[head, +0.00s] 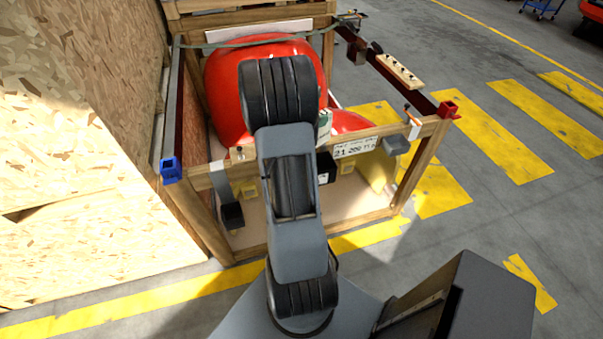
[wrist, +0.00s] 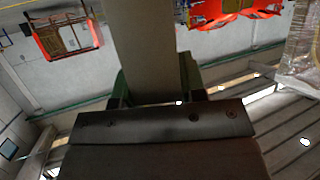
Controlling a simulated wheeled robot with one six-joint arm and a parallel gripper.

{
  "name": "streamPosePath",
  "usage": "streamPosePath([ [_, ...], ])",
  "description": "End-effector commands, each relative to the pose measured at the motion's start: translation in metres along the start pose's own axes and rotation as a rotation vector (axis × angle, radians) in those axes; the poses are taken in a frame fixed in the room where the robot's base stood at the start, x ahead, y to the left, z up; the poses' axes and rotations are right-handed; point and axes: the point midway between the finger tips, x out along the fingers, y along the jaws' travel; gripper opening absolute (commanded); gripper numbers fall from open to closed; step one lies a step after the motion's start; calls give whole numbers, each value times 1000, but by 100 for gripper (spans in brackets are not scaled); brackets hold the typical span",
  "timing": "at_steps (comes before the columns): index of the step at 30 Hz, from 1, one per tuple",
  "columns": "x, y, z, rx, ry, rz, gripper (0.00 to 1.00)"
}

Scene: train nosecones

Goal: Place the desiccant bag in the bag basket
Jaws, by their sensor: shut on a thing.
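In the wrist view my gripper (wrist: 153,82) has its two dark green fingers on either side of a plain pale grey-beige strip, which looks like the desiccant bag (wrist: 145,38). The gripper is shut on it, and the strip runs up out of the picture. In the head view my own arm hides most of the gripper and the bag; a small pale greenish patch beside the arm may be part of them. A black open box (head: 232,215) hangs low at the crate's front left. I cannot tell whether it is the bag basket.
A wooden crate frame (head: 384,133) around a red nosecone (head: 222,85) stands ahead. A black box (head: 325,167), a lettered sign (head: 355,147) and a grey block (head: 397,145) are on its front beam. Chipboard walls (head: 75,80) close the left; floor is free at right.

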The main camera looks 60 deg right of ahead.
Motion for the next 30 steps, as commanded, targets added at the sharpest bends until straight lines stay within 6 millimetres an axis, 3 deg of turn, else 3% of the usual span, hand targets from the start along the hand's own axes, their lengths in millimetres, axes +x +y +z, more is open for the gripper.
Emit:
streamPosePath([
  [11, 6, -7, 35, -7, 1, -20, 0],
  [30, 38, -6, 109, -9, -1, -14, 0],
])
